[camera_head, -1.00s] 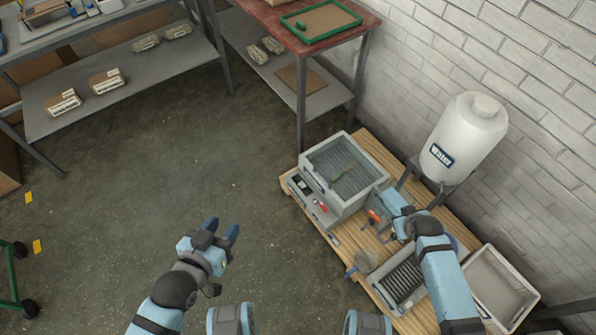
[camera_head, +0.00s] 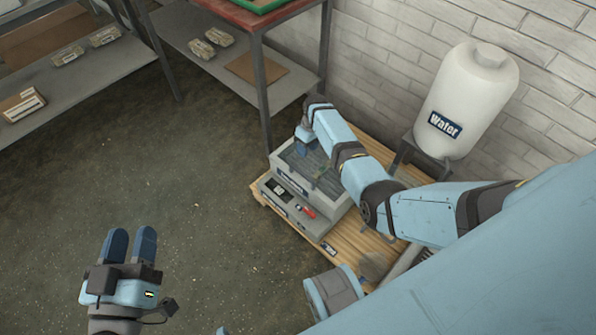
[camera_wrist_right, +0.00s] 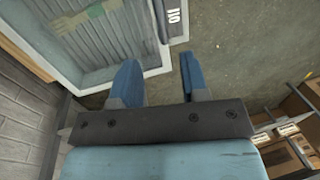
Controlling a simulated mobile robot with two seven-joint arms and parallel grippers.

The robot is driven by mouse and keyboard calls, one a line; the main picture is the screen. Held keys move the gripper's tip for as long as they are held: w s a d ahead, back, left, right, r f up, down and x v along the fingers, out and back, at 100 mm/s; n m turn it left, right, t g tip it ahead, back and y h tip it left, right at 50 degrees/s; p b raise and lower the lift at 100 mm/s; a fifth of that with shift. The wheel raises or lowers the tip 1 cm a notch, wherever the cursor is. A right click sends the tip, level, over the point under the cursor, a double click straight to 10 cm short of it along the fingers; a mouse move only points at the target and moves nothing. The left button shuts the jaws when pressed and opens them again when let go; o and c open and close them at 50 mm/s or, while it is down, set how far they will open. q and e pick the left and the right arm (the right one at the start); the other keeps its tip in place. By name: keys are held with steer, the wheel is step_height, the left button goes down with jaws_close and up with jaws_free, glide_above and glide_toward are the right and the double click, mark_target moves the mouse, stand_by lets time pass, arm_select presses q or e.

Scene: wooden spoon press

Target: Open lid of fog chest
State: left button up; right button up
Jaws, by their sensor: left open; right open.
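The fog chest (camera_head: 300,190) is a grey box with a framed, see-through top, standing on the wooden pallet in the head view. Its lid (camera_wrist_right: 100,60) looks closed in the right wrist view, with a green and tan shape showing at its pane. My right gripper (camera_wrist_right: 157,78) is open and empty at the lid's edge, one finger over the frame and the other beside it over the floor. I cannot tell whether it touches. In the head view my right arm covers part of the chest. My left gripper (camera_head: 131,243) is open and empty over bare floor.
A white water tank (camera_head: 468,100) stands on a stand against the brick wall, right of the chest. A red-topped table (camera_head: 270,18) and grey shelves (camera_head: 85,85) are behind. The pallet (camera_head: 410,172) has other gear partly hidden by my arm. The left floor is clear.

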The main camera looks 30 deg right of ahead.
mark_target(302, 170)
steer(key=f+b, duration=0.1)
steer(key=f, duration=0.2)
steer(key=a+f+b, duration=0.1)
steer(key=f+b, duration=0.1)
steer(key=f, duration=0.1)
steer(key=a+f+b, duration=0.1)
steer(key=f+b, duration=0.1)
steer(key=f, duration=0.2)
steer(key=shift+s+f, duration=0.1)
steer(key=shift+s, duration=0.2)
steer(key=shift+f, duration=0.5)
arm_select(q)
steer(key=f, duration=0.1)
steer(key=d+f, duration=0.1)
steer(key=f+g+h, duration=0.1)
steer(key=shift+d+m, duration=0.25)
steer(key=shift+m, duration=0.05)
arm_select(e)
jaws_close()
